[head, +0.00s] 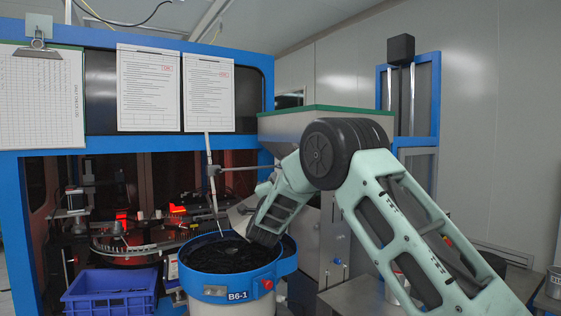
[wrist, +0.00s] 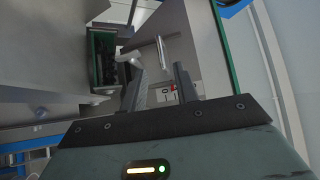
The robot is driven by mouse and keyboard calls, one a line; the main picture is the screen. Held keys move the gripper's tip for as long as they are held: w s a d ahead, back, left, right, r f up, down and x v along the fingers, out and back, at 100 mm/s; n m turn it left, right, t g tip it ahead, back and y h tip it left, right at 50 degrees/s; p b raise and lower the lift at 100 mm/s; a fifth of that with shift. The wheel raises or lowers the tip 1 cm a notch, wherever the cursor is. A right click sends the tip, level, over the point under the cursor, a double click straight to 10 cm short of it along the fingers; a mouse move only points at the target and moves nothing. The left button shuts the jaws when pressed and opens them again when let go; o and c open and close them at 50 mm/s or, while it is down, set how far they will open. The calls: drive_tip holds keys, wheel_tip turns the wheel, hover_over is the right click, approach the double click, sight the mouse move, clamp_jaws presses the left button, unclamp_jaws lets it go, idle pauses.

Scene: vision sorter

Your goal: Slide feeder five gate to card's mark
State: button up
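My gripper (wrist: 159,78) shows in the wrist view with its two dark fingers apart and nothing clearly held between them. A bright metal rod (wrist: 162,50), possibly the gate's handle, lies just beyond the fingertips; I cannot tell whether they touch it. A small label with an orange mark (wrist: 171,94) shows between the fingers. The green-edged grey hopper (head: 325,123) stands behind my arm in the head view. My arm reaches down in front of it, and I cannot make out the fingers there. The card could be one of two printed sheets (head: 148,88) (head: 208,92); their text is unreadable.
A blue-rimmed bowl marked B6-1 (head: 236,295), full of dark parts, stands under my wrist. A thin stand rod (head: 211,175) rises beside it. A blue crate (head: 110,293) is at lower left. A blue machine frame (head: 270,90) stands behind. A clipboard (head: 40,100) hangs at upper left.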

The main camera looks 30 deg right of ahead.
drive_tip(key=shift+p+x, duration=2.65)
drive_tip(key=shift+x, duration=2.55)
drive_tip(key=shift+f, duration=0.1)
clamp_jaws()
